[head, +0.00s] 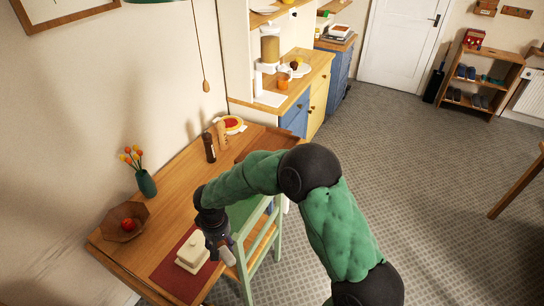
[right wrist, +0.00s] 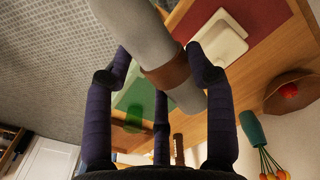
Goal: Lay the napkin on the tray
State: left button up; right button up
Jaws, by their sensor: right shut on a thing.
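The napkin is a pale grey roll (right wrist: 145,28) with a brown ring around it. My right gripper (right wrist: 165,75) is shut on it near the ring. In the head view the napkin (head: 228,257) pokes out below my right gripper (head: 220,243), in front of the table edge and green chair, right of a cream lidded dish (head: 193,252). The dish sits on a dark red flat mat (head: 167,272); I cannot tell whether this is the tray. My left gripper is not in view.
The wooden table (head: 172,208) also holds a brown bowl with a red fruit (head: 128,224), a green vase of tulips (head: 146,183), a dark mill (head: 209,147) and a plate of red food (head: 232,125). A green chair (head: 262,243) stands against its right side.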

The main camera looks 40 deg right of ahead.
aim_at(274, 146)
jog(key=k+l+u, duration=0.15)
jog(key=l, duration=0.3)
jog(key=l+u, duration=0.1)
jog(key=l, duration=0.3)
jog(key=k+l+u, duration=0.15)
jog(key=l, duration=0.25)
jog(key=k+l+u, duration=0.15)
jog(key=l, duration=0.25)
jog(key=l+u, duration=0.15)
jog(key=l, duration=0.45)
jog(key=l+u, duration=0.15)
jog(key=l, duration=0.5)
jog(key=l+u, duration=0.15)
jog(key=l, duration=0.45)
jog(key=k+l+u, duration=0.15)
jog(key=l, duration=0.45)
jog(key=i+l+u, duration=0.25)
jog(key=l, duration=0.55)
jog(key=l+u, duration=0.25)
jog(key=l, duration=0.5)
jog(key=i+l+u, duration=0.1)
jog(key=i+l, duration=0.15)
jog(key=l, duration=0.25)
jog(key=j+u, duration=0.05)
